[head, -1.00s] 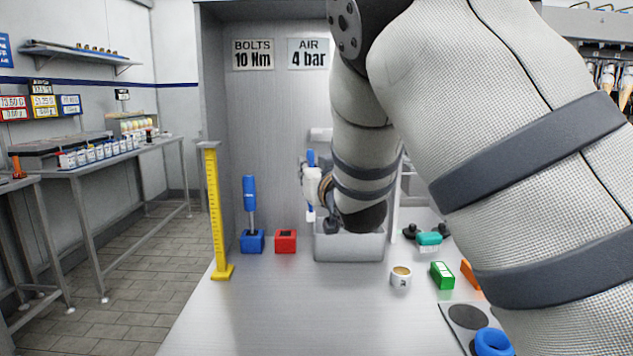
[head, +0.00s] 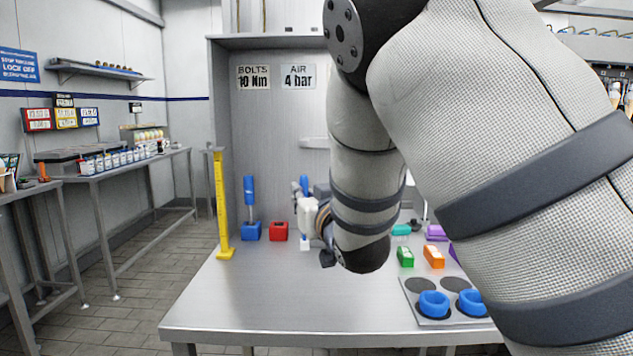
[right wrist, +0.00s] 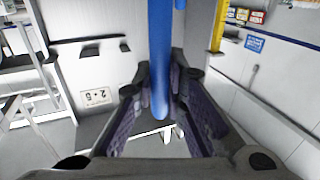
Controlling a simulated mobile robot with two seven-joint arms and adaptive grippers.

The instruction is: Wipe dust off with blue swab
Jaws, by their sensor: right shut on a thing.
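My right gripper (head: 306,216) hangs over the bench, shut on a slim blue tool, the blue swab (right wrist: 159,60). The swab's blue upper end (head: 304,184) shows above the gripper and a pale lower end (head: 304,244) below it. It looks roughly upright; I cannot tell whether it touches the bench. In the right wrist view the jaws (right wrist: 160,80) close around it. The metal bench top (head: 275,300) shows no clear dust. Another blue-handled tool (head: 250,190) stands in a blue block (head: 251,231). My left gripper is out of view.
A red block (head: 278,231) with a dark slot and a yellow ruler stand (head: 221,205) are at the left. Green (head: 405,257) and orange (head: 434,257) blocks and blue rings (head: 434,304) on a plate are at the right. The front left bench is clear.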

